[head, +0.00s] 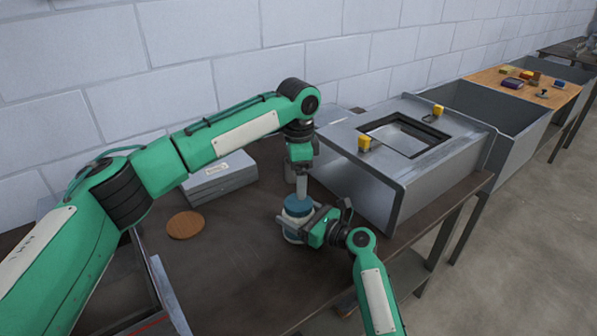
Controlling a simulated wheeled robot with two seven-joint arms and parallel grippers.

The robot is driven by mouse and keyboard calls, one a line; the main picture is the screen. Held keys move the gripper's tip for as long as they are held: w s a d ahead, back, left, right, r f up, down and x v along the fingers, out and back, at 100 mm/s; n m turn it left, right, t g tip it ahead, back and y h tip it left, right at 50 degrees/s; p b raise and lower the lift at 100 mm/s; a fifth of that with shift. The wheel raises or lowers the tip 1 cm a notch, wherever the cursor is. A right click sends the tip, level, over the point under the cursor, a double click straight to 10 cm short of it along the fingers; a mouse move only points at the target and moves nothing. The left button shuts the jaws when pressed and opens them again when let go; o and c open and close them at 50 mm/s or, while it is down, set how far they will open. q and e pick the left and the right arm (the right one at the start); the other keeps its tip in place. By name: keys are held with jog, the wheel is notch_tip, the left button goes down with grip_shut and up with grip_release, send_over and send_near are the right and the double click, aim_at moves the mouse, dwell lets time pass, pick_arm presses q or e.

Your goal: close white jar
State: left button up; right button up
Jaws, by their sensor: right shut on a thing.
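The white jar (292,237) stands on the dark table, with a blue lid (298,204) at its top. My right gripper (302,226) comes in from the lower right and is shut on the jar from the side, hiding part of its body. My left gripper (301,188) points straight down directly above the lid, its tip at or very near the lid's top. I cannot tell whether its fingers are open or shut, or whether they touch the lid.
A round wooden disc (185,224) lies left of the jar. Grey flat boxes (220,178) are stacked behind it. A grey metal duct (440,165) with a square opening and yellow blocks (365,143) stands to the right. The table front near the jar is clear.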

aim_at(299, 202)
pick_arm(q)
jog(key=n, duration=0.5)
jog(key=shift+r, duration=0.2)
jog(key=n, duration=0.5)
jog(key=shift+r, duration=0.2)
jog(key=shift+f, duration=4)
jog(key=c, duration=1)
